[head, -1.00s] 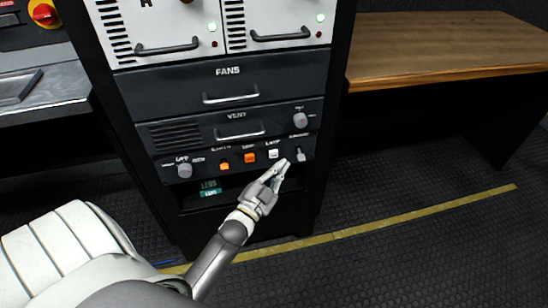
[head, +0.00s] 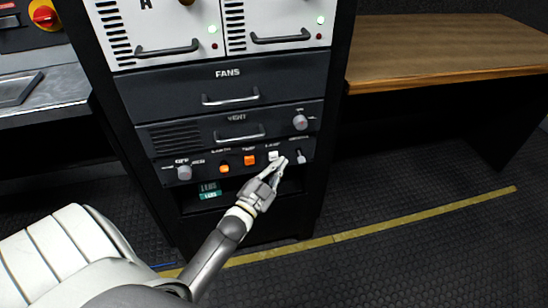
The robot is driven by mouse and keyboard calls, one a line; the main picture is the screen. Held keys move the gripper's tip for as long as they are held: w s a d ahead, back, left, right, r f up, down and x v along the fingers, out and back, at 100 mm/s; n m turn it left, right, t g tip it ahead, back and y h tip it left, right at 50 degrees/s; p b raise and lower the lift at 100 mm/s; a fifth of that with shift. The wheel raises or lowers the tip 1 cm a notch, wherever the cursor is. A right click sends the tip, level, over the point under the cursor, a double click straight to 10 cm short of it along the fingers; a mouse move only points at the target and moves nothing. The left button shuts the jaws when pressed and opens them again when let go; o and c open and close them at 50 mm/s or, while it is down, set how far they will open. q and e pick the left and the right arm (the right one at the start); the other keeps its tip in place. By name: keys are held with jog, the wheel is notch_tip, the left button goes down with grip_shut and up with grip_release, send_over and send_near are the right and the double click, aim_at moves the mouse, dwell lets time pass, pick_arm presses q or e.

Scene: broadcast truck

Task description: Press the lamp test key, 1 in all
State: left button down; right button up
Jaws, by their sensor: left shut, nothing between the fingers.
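The control panel (head: 200,165) is a dark strip low in the rack. It carries a knob (head: 184,173) at the left, an orange key (head: 224,169), a second orange key (head: 250,160), a white key (head: 273,155) and a toggle switch (head: 300,156) at the right. The small labels above the keys are too blurred to read surely; the one over the white key may read LAMP. My left gripper (head: 282,163) is shut and empty, its tips just below and right of the white key. Whether they touch it I cannot tell. My right gripper is out of view.
Drawers marked FANS (head: 228,85) and VENT (head: 237,130) sit above the panel, with handles standing out. A wooden desk (head: 440,50) is at the right, a grey counter (head: 45,90) at the left. A white seat (head: 60,255) fills the lower left. The floor at right is clear.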

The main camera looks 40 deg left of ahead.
pick_arm(q)
jog(key=shift+w+a, duration=0.1)
dwell(0.7)
jog(key=shift+w+a, duration=0.2)
dwell(0.4)
